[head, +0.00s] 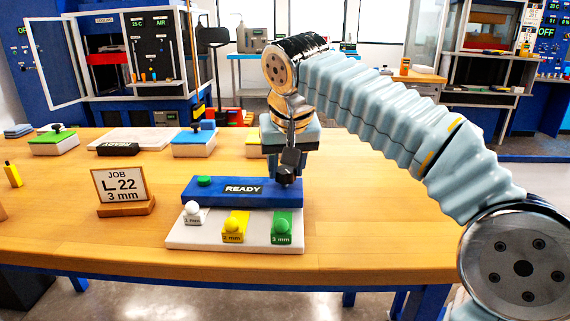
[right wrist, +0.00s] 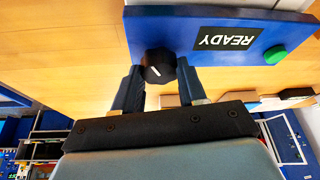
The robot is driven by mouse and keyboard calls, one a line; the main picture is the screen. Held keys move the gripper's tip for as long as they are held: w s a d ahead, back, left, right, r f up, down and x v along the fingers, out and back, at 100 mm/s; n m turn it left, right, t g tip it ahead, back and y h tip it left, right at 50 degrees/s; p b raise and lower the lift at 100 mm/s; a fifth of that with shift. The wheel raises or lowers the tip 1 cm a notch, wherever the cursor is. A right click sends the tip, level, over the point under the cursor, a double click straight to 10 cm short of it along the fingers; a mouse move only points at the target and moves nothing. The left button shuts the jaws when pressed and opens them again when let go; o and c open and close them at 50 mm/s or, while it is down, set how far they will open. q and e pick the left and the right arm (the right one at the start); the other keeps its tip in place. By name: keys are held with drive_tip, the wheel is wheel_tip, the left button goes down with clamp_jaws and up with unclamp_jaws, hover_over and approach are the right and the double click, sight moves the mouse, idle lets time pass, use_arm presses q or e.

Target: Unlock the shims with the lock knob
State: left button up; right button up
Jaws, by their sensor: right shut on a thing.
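The lock knob (head: 285,177) is black and sits at the right end of the blue READY block (head: 240,200). In the right wrist view the knob (right wrist: 159,66) shows a short white line on its face. My right gripper (right wrist: 156,80) is shut on the knob from above, one finger on each side. In the head view the gripper (head: 285,165) hides part of the knob. Three shims stand in the white base in front: white 1 mm (head: 194,214), yellow 2 mm (head: 235,228) and green 3 mm (head: 281,229). My left gripper is not in view.
A green button (head: 204,181) is on the block. Several coloured boxes stand at the table's back. The table (head: 390,230) is clear to the right.

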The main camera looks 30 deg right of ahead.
drive_tip(key=n+y, duration=0.1)
drive_tip(key=n, duration=0.2)
drive_tip(key=n+y, duration=0.1)
drive_tip(key=n, duration=0.2)
drive_tip(key=shift+d+n+y, duration=0.15)
drive_tip(key=shift+n+y, duration=0.15)
drive_tip(key=n+y, duration=0.1)
drive_tip(key=n, duration=0.2)
drive_tip(key=n+g+y, duration=0.1)
drive_tip(key=n, duration=0.2)
drive_tip(key=shift+d, duration=0.15)
drive_tip(key=o, duration=1.1)
drive_tip(key=shift+c, duration=0.2)
